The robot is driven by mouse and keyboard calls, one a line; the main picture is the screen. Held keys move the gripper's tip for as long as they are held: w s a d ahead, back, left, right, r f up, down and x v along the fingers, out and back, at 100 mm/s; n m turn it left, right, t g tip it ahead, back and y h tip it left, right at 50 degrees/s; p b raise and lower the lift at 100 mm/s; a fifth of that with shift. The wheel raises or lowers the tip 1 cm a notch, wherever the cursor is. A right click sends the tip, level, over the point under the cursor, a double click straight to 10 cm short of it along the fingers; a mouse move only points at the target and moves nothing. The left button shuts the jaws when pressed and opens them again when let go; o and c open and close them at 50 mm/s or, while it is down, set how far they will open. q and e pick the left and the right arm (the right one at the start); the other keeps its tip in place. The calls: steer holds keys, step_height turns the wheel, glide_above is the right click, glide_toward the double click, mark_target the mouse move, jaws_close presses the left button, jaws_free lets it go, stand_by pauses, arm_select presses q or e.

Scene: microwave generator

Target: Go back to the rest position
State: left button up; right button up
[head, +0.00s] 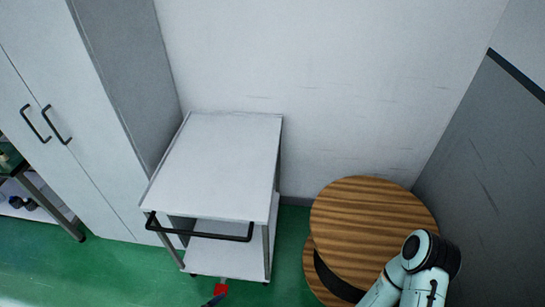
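One of my arms, pale mint with black joints, comes in at the lower right of the head view, in front of the round wooden piece. Only its links and a bent joint show; its gripper is out of the picture. No part of my other arm can be made out with certainty. Neither gripper shows, so nothing can be seen of what they hold.
A white two-tier cart (215,160) with a black handle (200,235) stands against the wall. A round wooden cable spool (370,225) is right of it, close to my arm. A white cabinet (75,130) stands left. A small red object (220,289) lies low. Green floor is clear lower left.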

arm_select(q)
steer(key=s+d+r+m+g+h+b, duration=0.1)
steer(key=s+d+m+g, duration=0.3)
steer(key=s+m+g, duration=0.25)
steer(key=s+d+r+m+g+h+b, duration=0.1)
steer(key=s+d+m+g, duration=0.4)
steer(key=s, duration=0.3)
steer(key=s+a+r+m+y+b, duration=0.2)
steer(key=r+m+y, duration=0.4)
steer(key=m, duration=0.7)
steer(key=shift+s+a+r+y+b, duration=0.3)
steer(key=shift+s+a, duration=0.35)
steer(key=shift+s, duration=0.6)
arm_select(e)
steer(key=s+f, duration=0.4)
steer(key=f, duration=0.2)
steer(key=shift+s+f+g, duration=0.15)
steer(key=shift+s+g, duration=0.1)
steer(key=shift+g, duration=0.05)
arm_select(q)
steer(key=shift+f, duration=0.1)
